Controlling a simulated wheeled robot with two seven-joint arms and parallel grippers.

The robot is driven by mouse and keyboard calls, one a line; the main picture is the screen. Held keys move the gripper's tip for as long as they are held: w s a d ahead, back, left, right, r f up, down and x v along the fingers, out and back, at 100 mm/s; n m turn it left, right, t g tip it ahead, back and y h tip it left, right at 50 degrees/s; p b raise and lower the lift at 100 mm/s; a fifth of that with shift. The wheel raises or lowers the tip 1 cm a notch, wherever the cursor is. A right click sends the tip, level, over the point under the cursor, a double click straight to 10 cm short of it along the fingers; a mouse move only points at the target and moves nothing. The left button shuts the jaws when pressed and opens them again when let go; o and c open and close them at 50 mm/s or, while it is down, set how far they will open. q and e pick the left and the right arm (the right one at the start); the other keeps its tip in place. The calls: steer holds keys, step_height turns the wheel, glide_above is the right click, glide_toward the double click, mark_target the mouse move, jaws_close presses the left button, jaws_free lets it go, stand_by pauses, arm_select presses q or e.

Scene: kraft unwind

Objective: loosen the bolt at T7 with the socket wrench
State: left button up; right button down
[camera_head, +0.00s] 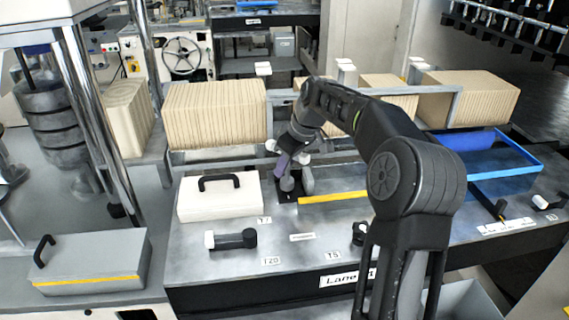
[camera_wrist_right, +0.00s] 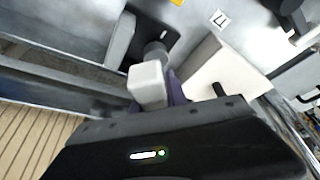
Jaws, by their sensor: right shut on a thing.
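I cannot tell whether this is the socket or the bolt head. The T7 label (camera_head: 264,220) is nearby. My left gripper is not in view.
A white block with a black handle (camera_head: 220,197) stands just left of the plate. A yellow bar (camera_head: 333,197) and a blue tray (camera_head: 500,163) lie to the right. A rail and corrugated tan stacks (camera_head: 213,113) stand behind. The T20 fitting (camera_head: 230,240) is in front.

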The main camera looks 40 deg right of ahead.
steer(key=shift+n, duration=0.3)
steer(key=shift+a+n+y, duration=0.1)
steer(key=shift+n+y, duration=0.4)
steer(key=shift+n, duration=0.6)
steer(key=shift+r, duration=0.1)
steer(key=shift+a+n+g+y, duration=0.1)
steer(key=shift+n+g+y, duration=0.25)
steer(key=shift+n, duration=0.85)
steer(key=shift+s, duration=0.1)
steer(key=shift+r, duration=2.55)
